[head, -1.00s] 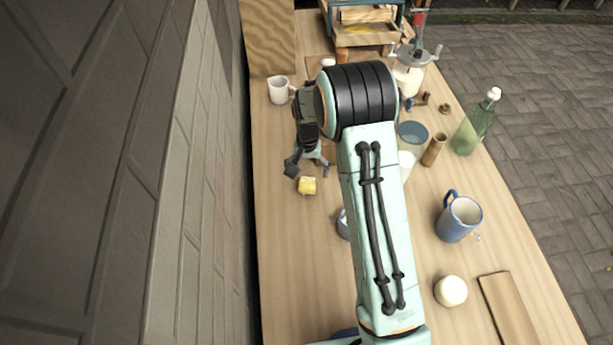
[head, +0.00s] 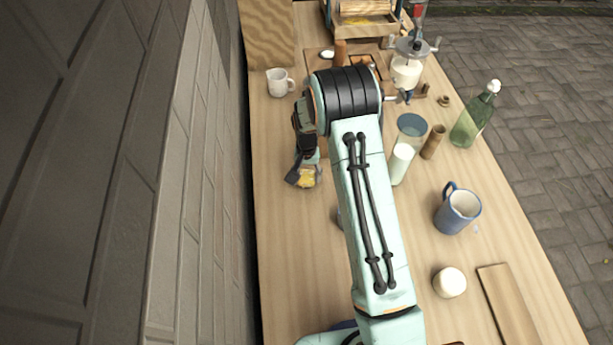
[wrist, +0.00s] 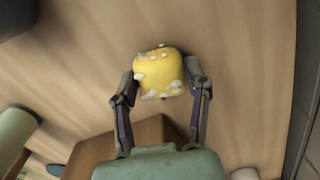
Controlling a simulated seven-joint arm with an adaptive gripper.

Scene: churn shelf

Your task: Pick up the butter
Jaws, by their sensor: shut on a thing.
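The butter is a small yellow block with white flecks, at the left of the wooden table. In the head view the butter (head: 305,178) is partly covered by my gripper (head: 303,173). In the wrist view the butter (wrist: 159,72) sits between the two fingers of my gripper (wrist: 160,80), which press on its left and right sides. My gripper is shut on it. I cannot tell whether the butter touches the table or is just above it.
A white mug (head: 278,83) stands behind my gripper near the wall. A blue mug (head: 455,212), a green bottle (head: 474,118), a glass churn (head: 407,70) and a white round thing (head: 449,282) stand to the right. The table left of my arm (head: 285,260) is bare.

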